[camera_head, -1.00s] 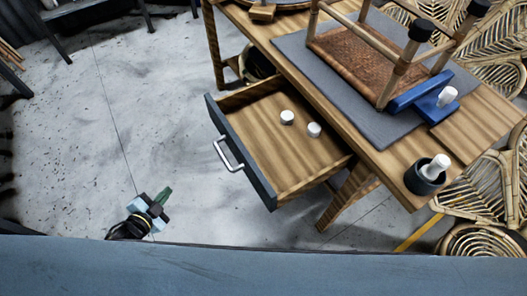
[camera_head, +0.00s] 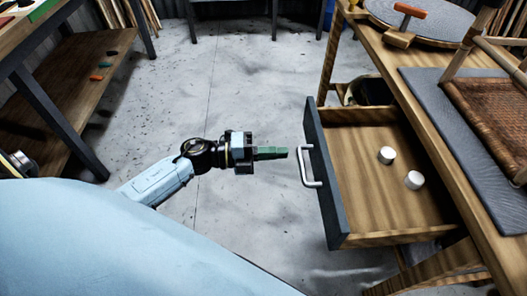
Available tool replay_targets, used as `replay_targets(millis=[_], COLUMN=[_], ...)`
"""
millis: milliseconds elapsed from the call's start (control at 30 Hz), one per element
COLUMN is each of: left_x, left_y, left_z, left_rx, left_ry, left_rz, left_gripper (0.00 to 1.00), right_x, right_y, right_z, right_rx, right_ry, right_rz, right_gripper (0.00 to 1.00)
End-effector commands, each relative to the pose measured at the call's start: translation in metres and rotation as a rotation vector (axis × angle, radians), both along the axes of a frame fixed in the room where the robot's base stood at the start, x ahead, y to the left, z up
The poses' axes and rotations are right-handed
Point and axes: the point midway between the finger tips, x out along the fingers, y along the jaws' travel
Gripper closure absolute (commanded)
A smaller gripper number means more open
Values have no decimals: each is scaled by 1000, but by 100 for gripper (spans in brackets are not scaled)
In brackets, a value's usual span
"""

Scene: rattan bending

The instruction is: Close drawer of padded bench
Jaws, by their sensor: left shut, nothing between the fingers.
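The wooden drawer (camera_head: 365,215) of the bench (camera_head: 385,50) is pulled well out. Its dark front panel (camera_head: 326,190) faces left and carries a silver handle (camera_head: 309,168). Two white cylinders, one (camera_head: 386,155) farther back and one (camera_head: 414,180) nearer, stand inside it. My left gripper (camera_head: 286,153) is shut and empty, pointing right. Its green fingertips are just left of the handle, with a small gap visible in the picture. Whether they are at the handle's height is hard to tell. My right gripper is out of view.
A grey mat (camera_head: 465,135) and an overturned woven seat (camera_head: 495,110) lie on the bench top. A round turntable (camera_head: 425,20) sits at its back. A shelf unit (camera_head: 60,85) stands at left. The grey floor (camera_head: 250,90) between is clear.

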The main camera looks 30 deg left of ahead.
Motion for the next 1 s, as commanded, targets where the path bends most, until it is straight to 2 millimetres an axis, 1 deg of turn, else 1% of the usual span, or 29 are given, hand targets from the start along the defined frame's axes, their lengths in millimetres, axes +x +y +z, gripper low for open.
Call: replay_targets(millis=[33,167,300,400,600,1000], left_x=[7,23,36,40,44,45], left_y=[-11,-33,-52,-59,-65,-65], left_z=[0,0,-1,-1,-1,0], left_rx=[-4,-4,-2,-3,-1,-2], left_ry=[-5,-3,-2,1,2,2], left_rz=[-1,1,1,1,2,4], left_gripper=[100,100,100,100,100,100], right_x=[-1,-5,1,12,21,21], right_y=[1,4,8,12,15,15], right_z=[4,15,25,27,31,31], right_rx=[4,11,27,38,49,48], right_ry=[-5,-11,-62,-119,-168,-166], right_rz=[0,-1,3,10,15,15], right_gripper=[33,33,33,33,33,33])
